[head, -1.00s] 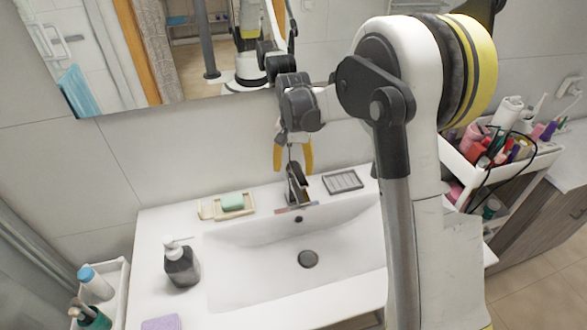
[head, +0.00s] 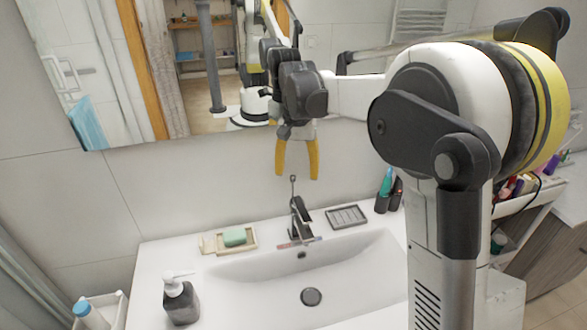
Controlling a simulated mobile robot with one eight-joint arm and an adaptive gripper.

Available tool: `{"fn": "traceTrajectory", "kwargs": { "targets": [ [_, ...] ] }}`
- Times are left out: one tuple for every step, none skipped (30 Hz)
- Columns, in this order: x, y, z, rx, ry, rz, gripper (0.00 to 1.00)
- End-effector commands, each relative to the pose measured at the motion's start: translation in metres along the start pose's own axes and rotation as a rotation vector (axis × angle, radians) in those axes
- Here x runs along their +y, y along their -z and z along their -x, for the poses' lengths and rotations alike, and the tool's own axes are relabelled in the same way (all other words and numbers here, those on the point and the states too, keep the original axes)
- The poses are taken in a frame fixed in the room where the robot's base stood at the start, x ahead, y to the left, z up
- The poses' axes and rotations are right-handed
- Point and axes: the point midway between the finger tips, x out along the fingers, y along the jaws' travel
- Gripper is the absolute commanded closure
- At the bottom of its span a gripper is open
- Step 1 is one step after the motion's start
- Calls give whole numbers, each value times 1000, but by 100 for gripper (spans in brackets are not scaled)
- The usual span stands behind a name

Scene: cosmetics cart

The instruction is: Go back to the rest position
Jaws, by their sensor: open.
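My gripper (head: 297,172) hangs in the air above the back of the sink, in front of the wall and just below the mirror. Its two yellow fingers point down and are spread apart, with nothing between them. The faucet (head: 300,222) stands below the gripper, with a gap between them. A thin pinkish stick (head: 299,243) lies at the faucet's base. My arm crosses the right side of the view and hides part of the sink and the cart.
The white sink (head: 150,285) holds a soap dispenser (head: 181,300), a green soap on a dish (head: 235,237), a grey tray (head: 347,216) and dark cups (head: 388,197). A cosmetics cart (head: 520,198) stands at right. The mirror (head: 200,110) is close behind the gripper.

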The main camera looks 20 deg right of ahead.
Motion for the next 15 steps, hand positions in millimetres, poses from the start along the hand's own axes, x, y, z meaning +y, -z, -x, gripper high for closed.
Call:
{"fn": "traceTrajectory", "kwargs": {
  "targets": [
    [1, -2, 1, 3, 2, 2, 35],
    [2, -3, 2, 7, 3, 6, 35],
    [4, -7, 4, 14, 7, 12, 35],
    [6, -10, 5, 22, 11, 19, 35],
    [8, -15, 8, 33, 16, 27, 35],
    [12, -23, 11, 50, 24, 42, 35],
    [15, -30, 14, 65, 32, 55, 35],
    [19, -37, 16, 82, 39, 68, 35],
    [25, -48, 19, 107, 49, 89, 35],
    [29, -56, 21, 126, 57, 104, 35],
    [34, -65, 23, 145, 64, 120, 35],
    [40, -76, 24, 172, 74, 141, 35],
    [44, -84, 25, 192, 81, 156, 35],
    [48, -93, 25, 212, 87, 172, 35],
    [54, -104, 24, 238, 95, 192, 35]
  ]
}}
